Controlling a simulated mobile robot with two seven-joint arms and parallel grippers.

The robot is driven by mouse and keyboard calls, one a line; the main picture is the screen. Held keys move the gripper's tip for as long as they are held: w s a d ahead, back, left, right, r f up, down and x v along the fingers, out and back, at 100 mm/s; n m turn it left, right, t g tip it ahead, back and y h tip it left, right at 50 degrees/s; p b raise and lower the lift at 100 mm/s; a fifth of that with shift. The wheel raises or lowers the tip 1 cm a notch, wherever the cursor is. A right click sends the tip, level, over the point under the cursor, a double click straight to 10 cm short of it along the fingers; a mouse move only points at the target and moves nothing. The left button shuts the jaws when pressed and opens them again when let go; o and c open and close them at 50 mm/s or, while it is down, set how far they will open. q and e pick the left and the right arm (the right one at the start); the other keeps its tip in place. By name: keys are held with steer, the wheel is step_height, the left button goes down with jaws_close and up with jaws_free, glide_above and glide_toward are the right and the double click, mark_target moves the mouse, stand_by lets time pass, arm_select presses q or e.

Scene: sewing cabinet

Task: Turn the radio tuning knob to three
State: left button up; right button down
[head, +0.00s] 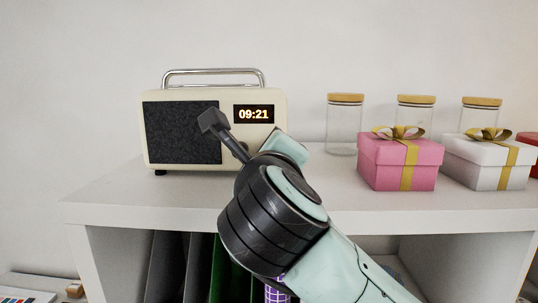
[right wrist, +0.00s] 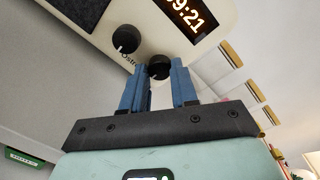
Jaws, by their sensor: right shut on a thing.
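The cream radio (head: 215,95) stands on the white cabinet top, with a dark speaker cloth, a chrome handle and a display reading 09:21. A second black knob (right wrist: 125,38) with a white mark sits to the left, apart from the fingers. Partly covered lettering shows beside it; no scale number is legible. My left gripper is not in view.
A pink gift box (head: 400,163) and a white gift box (head: 480,165) stand right of my arm. Lidded glass jars (head: 345,128) stand behind them. The cabinet top (head: 110,197) is clear left of the radio. Upright folders (head: 197,265) fill a compartment below.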

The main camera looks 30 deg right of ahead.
steer(key=c, duration=1.1)
jaws_free()
steer(key=shift+c, duration=0.2)
steer(key=v, duration=1.3)
steer(key=shift+s, duration=0.15)
steer(key=shift+a, duration=0.15)
